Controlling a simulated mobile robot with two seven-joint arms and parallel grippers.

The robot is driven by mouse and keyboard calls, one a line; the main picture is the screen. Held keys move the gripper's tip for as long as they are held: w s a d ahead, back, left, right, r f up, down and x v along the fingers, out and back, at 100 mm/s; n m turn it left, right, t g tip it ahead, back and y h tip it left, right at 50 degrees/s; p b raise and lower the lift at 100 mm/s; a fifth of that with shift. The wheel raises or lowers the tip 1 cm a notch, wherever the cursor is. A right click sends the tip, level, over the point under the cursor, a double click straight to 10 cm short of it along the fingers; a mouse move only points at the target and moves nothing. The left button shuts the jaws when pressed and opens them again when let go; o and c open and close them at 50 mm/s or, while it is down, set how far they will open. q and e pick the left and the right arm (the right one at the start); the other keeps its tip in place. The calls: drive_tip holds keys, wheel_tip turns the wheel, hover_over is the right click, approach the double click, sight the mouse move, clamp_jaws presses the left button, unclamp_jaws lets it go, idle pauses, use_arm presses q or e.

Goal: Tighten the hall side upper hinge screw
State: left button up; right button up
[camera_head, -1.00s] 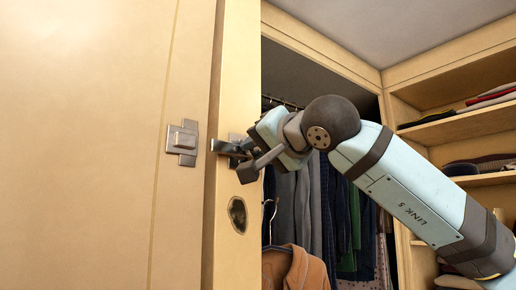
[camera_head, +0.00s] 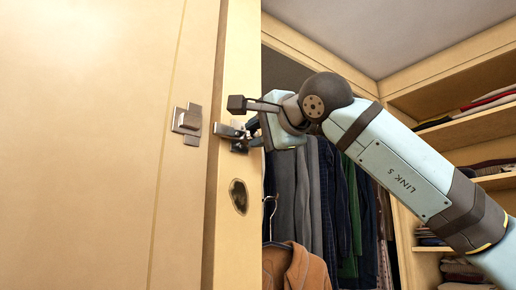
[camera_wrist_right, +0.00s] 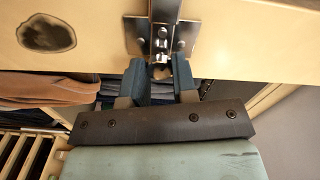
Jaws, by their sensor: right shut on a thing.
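A metal hinge (camera_head: 232,133) sits on the edge of the pale wooden panel in the head view; its plate and arm fill the top middle of the right wrist view (camera_wrist_right: 160,33). My right gripper (camera_head: 250,135) reaches it from the right. In the wrist view the blue-grey fingers (camera_wrist_right: 158,78) stand on both sides of a small metal piece, apparently the hinge screw (camera_wrist_right: 160,69), and are shut on it. The fingers hide most of the screw. A second metal plate (camera_head: 187,123) is on the door face to the left. My left gripper is not in view.
A dark oval mark (camera_head: 238,196) is on the panel edge below the hinge. Hanging clothes (camera_head: 310,195) and an orange-brown jacket (camera_head: 295,268) are behind my right arm. Shelves (camera_head: 465,130) with folded items stand at the right.

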drive_tip(key=shift+f+m+b, duration=0.2)
drive_tip(key=shift+m+b, duration=0.15)
drive_tip(key=shift+m, duration=0.15)
drive_tip(key=shift+m+b, duration=0.75)
drive_tip(key=shift+m, duration=0.25)
drive_tip(key=m+b, duration=0.4)
drive_tip(key=m, duration=0.2)
drive_tip(key=shift+m+b, duration=0.7)
drive_tip(key=shift+m, duration=0.5)
drive_tip(key=shift+r+m+b, duration=0.1)
drive_tip(key=shift+m+b, duration=0.25)
drive_tip(key=shift+m, duration=0.65)
